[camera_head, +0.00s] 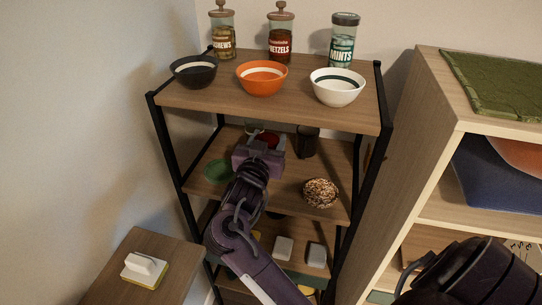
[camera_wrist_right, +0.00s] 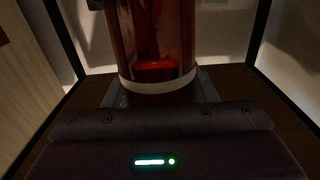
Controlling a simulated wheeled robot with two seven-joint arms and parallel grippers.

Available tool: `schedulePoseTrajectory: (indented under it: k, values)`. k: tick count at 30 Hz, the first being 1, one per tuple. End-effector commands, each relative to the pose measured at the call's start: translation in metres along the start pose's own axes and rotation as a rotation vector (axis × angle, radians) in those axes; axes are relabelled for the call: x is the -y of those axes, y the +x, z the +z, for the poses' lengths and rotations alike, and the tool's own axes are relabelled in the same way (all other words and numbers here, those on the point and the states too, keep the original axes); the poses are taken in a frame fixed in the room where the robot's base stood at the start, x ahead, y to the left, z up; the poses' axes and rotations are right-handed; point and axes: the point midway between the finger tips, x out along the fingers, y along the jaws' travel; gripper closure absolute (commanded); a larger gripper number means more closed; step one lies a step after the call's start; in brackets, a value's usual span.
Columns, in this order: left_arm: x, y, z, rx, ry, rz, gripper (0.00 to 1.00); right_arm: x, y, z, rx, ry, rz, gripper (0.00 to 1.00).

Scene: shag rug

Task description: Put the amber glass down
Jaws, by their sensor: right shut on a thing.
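The amber glass shows in the right wrist view as a deep red, see-through cylinder (camera_wrist_right: 155,45) with a pale band low on it. My right gripper (camera_wrist_right: 160,92) is shut on it, one finger on each side. The gripper body hides the lowest part of the glass. In the head view my right gripper (camera_head: 260,150) reaches into the second shelf board (camera_head: 285,180) of the black-framed rack. A bit of red glass (camera_head: 270,139) shows just beyond it. I cannot tell whether the glass touches the board. My left gripper is not in view.
On the same board are a dark cup (camera_head: 307,141) to the right, a green dish (camera_head: 217,171) at the left and a speckled round thing (camera_head: 320,193) in front right. The top board (camera_head: 300,112) overhangs, carrying bowls and jars. Rack posts (camera_head: 171,150) flank the opening.

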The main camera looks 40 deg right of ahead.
Motion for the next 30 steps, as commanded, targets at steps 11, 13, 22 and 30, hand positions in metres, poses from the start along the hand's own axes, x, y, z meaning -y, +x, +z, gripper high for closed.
schedulePoseTrajectory:
  k: [11, 13, 22, 30]
  values:
    - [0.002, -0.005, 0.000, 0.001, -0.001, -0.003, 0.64, 0.000, 0.000, 0.046, -0.002, -0.003, -0.001, 0.80]
    - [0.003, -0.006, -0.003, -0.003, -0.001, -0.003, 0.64, 0.000, 0.000, 0.053, -0.003, -0.001, -0.002, 0.80]
    - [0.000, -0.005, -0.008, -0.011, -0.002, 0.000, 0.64, 0.000, 0.000, 0.057, -0.003, 0.003, -0.002, 0.80]
    - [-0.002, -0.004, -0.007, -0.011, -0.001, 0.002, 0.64, 0.000, 0.000, 0.060, -0.002, 0.002, -0.002, 0.27]
